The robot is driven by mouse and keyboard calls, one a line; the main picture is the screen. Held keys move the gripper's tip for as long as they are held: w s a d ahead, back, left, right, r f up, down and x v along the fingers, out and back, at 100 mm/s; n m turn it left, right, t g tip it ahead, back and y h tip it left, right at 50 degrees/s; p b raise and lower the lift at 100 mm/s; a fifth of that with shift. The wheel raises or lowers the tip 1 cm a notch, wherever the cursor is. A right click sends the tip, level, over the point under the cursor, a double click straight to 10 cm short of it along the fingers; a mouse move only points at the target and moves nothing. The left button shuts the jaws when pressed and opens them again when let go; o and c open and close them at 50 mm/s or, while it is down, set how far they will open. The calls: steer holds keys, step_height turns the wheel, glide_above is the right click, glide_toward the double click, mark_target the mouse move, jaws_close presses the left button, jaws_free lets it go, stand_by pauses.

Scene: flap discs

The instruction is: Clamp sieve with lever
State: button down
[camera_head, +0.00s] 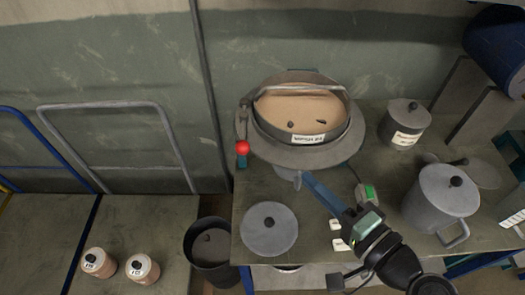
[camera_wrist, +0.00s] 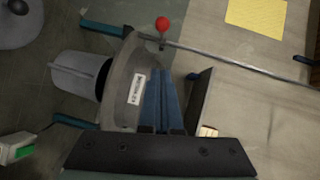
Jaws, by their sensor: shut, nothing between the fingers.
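The round sieve (camera_head: 303,112) sits on the machine with a wide grey flange (camera_head: 340,150). It holds tan material and has a white label on its front wall. A lever with a red ball knob (camera_head: 243,147) is at the left of the flange; a red ball also shows at the top of the wrist view (camera_wrist: 162,23). My gripper (camera_head: 306,178) has blue fingers, is shut and empty, and is by the front of the flange, apart from the red knob. In the wrist view the fingers (camera_wrist: 162,100) overlap the labelled grey wall; contact cannot be told.
A grey lid (camera_head: 269,229) lies on the bench left of my arm. A lidded pot (camera_head: 441,197) and a smaller labelled pot (camera_head: 405,122) stand to the right. A dark bucket (camera_head: 211,252) stands left of the bench. Two small jars (camera_head: 142,268) are at lower left.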

steer(key=s+a+p+x, duration=0.1)
steer(key=p+x, duration=0.3)
steer(key=x, duration=0.8)
steer(key=shift+s+a+f, duration=0.2)
steer(key=shift+s+a, duration=0.05)
steer(key=shift+a, duration=0.45)
steer(key=shift+a, duration=0.1)
